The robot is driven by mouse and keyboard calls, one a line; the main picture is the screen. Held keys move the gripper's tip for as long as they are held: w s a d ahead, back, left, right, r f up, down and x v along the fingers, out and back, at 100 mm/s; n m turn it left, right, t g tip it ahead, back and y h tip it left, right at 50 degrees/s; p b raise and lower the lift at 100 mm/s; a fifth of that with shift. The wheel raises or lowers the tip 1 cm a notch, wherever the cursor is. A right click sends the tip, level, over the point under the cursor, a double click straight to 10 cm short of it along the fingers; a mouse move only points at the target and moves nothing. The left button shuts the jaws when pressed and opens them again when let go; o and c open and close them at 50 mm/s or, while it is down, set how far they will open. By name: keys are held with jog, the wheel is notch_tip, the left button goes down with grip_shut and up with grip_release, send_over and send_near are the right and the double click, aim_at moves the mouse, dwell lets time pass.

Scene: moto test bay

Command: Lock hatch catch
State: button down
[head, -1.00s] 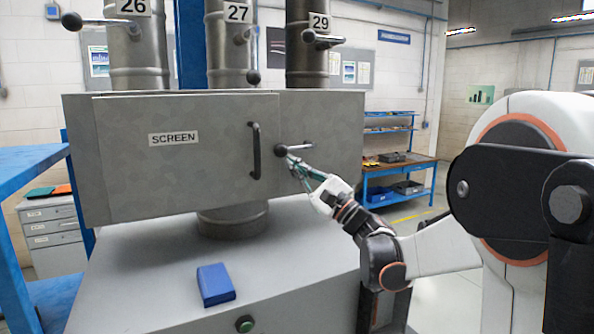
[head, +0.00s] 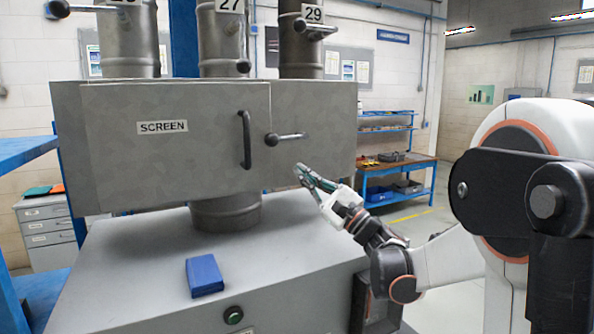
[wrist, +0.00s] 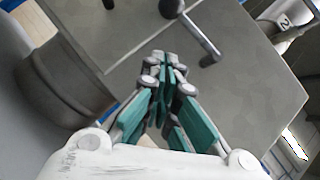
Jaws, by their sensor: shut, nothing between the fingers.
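The hatch catch (head: 288,138) is a metal lever with a dark round knob at its left end, on the front of the grey box right of the hatch door. It lies nearly level. The hatch door (head: 180,165) is labelled SCREEN, has a black vertical handle (head: 246,140), and looks closed. My gripper (head: 300,170) is shut and empty, below and slightly right of the catch, apart from it. In the wrist view my gripper's teal fingers (wrist: 162,62) are together, with the catch (wrist: 198,35) beyond them, not touching.
Metal pipes (head: 222,45) with levers rise above the box. A blue workbench (head: 400,175) stands behind at the right.

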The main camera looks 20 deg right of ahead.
jog(key=v, duration=0.7)
jog(key=shift+s+a, duration=0.3)
jog(key=shift+f, duration=0.1)
